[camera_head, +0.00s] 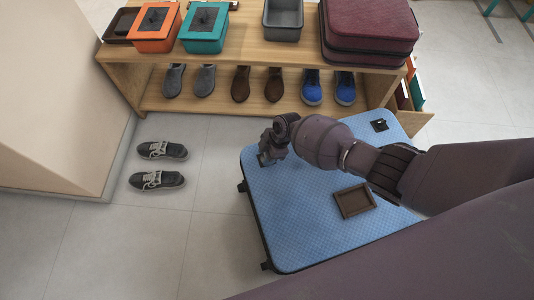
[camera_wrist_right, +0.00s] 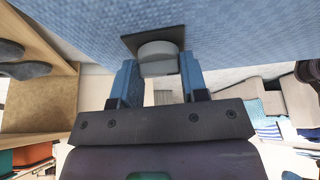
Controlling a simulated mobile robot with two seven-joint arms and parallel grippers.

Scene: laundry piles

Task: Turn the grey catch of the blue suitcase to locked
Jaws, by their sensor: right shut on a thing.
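The blue suitcase (camera_head: 310,235) lies flat on the floor in front of the wooden shelf. My right gripper (camera_head: 266,158) reaches over it from the right and is at its upper left corner. The grey catch (camera_wrist_right: 158,58), a round grey knob on a dark square plate, sits on the blue surface in the right wrist view. My right gripper's fingers (camera_wrist_right: 158,85) are either side of it and shut on it. In the head view the gripper hides most of the catch. My left gripper is not in view.
A dark fitting (camera_head: 379,125) and a brown frame-like handle (camera_head: 354,201) are on the suitcase top. The wooden shelf (camera_head: 250,50) behind holds boxes, a maroon case (camera_head: 368,35) and shoes. Grey sneakers (camera_head: 160,165) lie left on otherwise clear floor.

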